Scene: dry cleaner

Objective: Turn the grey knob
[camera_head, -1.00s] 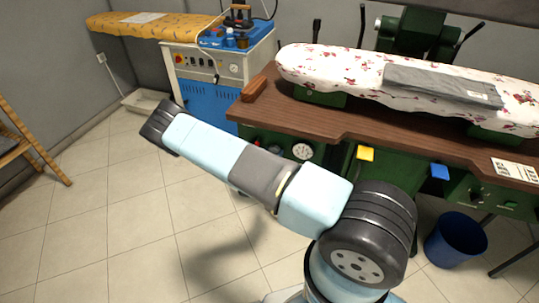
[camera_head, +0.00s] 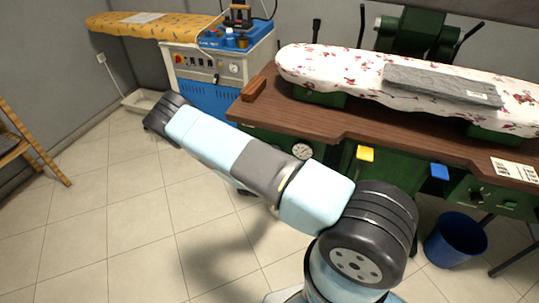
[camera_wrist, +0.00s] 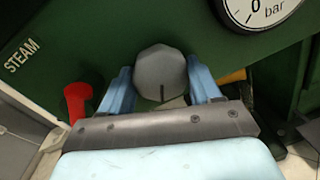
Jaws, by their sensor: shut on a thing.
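The grey knob (camera_wrist: 161,75) is a faceted round knob with a dark mark line on its face, on a green panel (camera_wrist: 110,30) in the wrist view. My gripper (camera_wrist: 162,85) has its two light blue fingers on either side of the knob, shut on it. In the head view the knob and my gripper are hidden behind my own arm.
A pressure gauge (camera_wrist: 262,10) marked "bar" sits right of the knob, and a red handle (camera_wrist: 76,100) stands close on the left. The wooden table (camera_head: 330,125) carries a floral ironing board (camera_head: 340,68). A blue bin (camera_head: 455,240) stands right.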

